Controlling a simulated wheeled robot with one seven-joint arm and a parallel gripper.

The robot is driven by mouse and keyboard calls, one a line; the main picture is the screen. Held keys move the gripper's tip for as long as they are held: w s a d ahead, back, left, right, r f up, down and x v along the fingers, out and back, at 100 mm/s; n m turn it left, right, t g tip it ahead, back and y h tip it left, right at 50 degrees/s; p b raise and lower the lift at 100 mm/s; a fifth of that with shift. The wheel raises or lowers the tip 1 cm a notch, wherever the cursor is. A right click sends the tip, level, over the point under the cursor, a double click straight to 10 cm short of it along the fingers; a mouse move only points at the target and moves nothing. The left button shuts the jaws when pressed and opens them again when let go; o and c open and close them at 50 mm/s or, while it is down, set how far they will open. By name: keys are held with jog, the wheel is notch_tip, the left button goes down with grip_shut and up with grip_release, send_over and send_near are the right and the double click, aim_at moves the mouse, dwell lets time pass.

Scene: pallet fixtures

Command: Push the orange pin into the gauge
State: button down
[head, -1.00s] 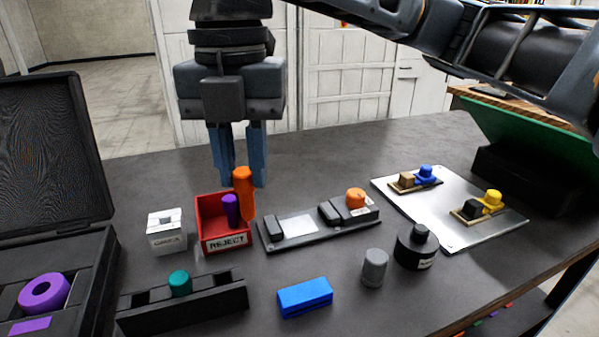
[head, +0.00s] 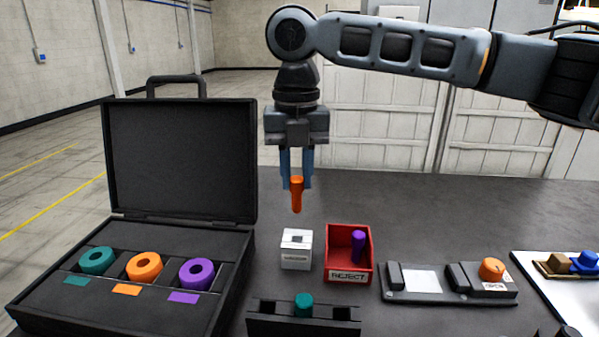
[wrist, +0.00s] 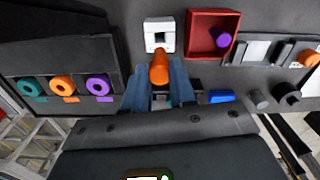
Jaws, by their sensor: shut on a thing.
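My gripper (head: 298,185) is shut on the orange pin (head: 297,197), which hangs upright below the fingertips. The pin is in the air above and behind the small white block (head: 296,255), which has a dark opening on top and a blurred label that seems to read gauge. Pin and block are apart in the head view. In the wrist view the pin (wrist: 160,70) sits between the blue fingers, with its far end close to the white block (wrist: 160,25) in the picture. The block's opening shows partly past the pin.
A red reject bin (head: 349,276) holding a purple pin (head: 358,246) stands right of the block. An open black case (head: 60,300) with teal, orange and purple rings is at left. A black rack (head: 270,322) with a teal pin is in front; a black fixture (head: 440,298) is at right.

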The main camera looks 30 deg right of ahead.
aim_at(297, 211)
jog(key=shift+f+b, duration=1.5)
jog(key=shift+f, duration=1)
jog(key=shift+p, duration=0.95)
jog(key=shift+f+b, duration=0.35)
jog(key=shift+f, duration=0.85)
jog(key=shift+c, duration=2.3)
grip_release()
notch_tip(297, 211, up, 9)
jog(key=p, duration=0.8)
